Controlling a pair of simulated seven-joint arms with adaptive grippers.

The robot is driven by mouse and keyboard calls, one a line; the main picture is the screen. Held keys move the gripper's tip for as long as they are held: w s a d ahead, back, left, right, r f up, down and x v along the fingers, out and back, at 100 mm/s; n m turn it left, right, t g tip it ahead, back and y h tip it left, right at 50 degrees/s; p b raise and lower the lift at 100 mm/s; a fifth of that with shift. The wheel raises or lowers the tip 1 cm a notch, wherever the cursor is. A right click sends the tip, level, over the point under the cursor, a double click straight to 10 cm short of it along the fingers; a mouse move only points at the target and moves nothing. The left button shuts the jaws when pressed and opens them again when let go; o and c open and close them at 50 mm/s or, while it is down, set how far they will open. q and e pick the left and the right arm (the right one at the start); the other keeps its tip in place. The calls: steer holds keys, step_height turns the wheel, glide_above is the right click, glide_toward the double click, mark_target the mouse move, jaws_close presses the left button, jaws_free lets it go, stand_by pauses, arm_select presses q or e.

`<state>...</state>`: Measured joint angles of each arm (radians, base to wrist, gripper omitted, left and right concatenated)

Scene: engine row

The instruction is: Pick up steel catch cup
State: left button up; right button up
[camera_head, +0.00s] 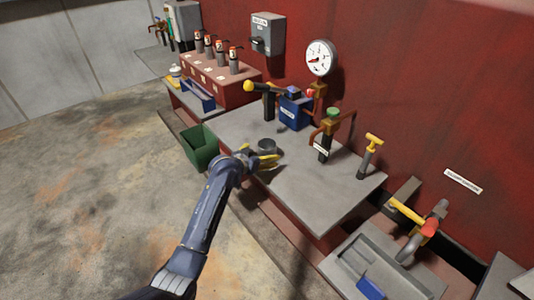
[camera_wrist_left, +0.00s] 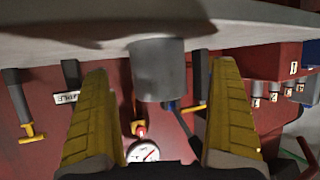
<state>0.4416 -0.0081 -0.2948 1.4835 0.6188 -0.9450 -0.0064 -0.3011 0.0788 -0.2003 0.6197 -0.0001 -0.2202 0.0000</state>
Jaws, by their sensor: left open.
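The steel catch cup (camera_head: 267,146) is a small grey cylinder standing on the grey bench top (camera_head: 320,192), near its front edge. In the left wrist view, which appears upside down, the cup (camera_wrist_left: 158,70) sits centrally, in the gap between the yellow fingers and beyond their tips. My left gripper (camera_head: 268,161) is open and empty, low over the bench edge, just in front of the cup. Its two yellow fingers also show in the left wrist view (camera_wrist_left: 158,78). I see no contact with the cup. My right gripper is not in view.
Behind the cup stand a blue box device (camera_head: 293,110), a valve with a green knob (camera_head: 328,135) and a yellow T-handle (camera_head: 373,140). A green bin (camera_head: 201,147) stands left of the bench. The bench's front right area is clear.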

arm_select(q)
steer(key=shift+x, duration=2.45)
steer(key=shift+d, duration=0.15)
steer(key=shift+s, duration=0.1)
steer(key=c, duration=1.4)
step_height(320, 180, up, 19)
steer(key=s+a+n+y, duration=0.3)
steer(key=s+a, duration=0.7)
steer(key=s, duration=0.2)
steer(key=s+a+f+n+t+y, duration=0.1)
steer(key=s+a+n+y, duration=0.1)
steer(key=s+a, duration=0.8)
steer(key=shift+s+f+n+t+y, duration=0.35)
steer(key=shift+s+y, duration=0.25)
steer(key=shift+s, duration=0.65)
